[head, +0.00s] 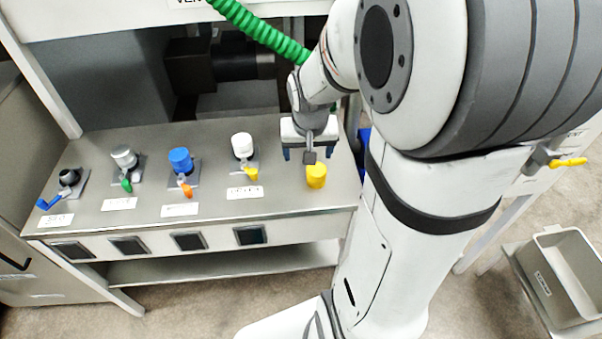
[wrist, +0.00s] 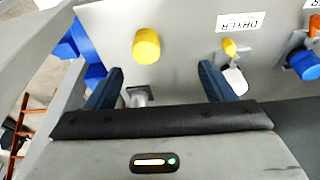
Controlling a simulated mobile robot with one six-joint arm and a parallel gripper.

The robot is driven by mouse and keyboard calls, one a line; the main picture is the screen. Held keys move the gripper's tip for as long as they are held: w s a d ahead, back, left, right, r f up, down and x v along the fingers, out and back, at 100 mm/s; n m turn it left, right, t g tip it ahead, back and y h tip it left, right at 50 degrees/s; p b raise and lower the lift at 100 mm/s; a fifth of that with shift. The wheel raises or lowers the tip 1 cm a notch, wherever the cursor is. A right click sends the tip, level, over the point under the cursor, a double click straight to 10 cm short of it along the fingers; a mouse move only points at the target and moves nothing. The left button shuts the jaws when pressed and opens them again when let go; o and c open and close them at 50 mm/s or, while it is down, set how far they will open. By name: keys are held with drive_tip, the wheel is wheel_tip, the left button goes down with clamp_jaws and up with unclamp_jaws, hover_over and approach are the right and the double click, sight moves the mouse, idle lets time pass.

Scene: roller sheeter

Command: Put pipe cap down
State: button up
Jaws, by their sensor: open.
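The yellow pipe cap (head: 316,176) stands on the grey metal worktop near its front right edge. It also shows in the wrist view (wrist: 146,46), beyond the fingertips and left of centre. My gripper (head: 309,152) is open, with its two blue fingers spread just behind the cap. In the wrist view the open fingers (wrist: 160,80) hold nothing, and the cap is apart from them. A small grey metal fitting (wrist: 138,96) shows between the fingers, partly hidden by my gripper.
A row of valves with black, grey, blue (head: 181,160) and white (head: 242,145) tops stands left on the worktop (head: 215,140), with labels in front. A blue object (wrist: 70,42) lies beyond the worktop's right side. A grey bin (head: 567,270) stands at the lower right.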

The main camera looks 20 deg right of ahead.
drive_tip(key=s+a+r+n, duration=0.2)
drive_tip(key=s+a+r, duration=0.1)
drive_tip(key=s, duration=0.3)
drive_tip(key=s+a+r+n+y, duration=0.1)
drive_tip(key=s+a+r, duration=0.3)
drive_tip(key=s+a, duration=0.1)
drive_tip(key=shift+s+n, duration=0.4)
drive_tip(key=shift+s, duration=0.5)
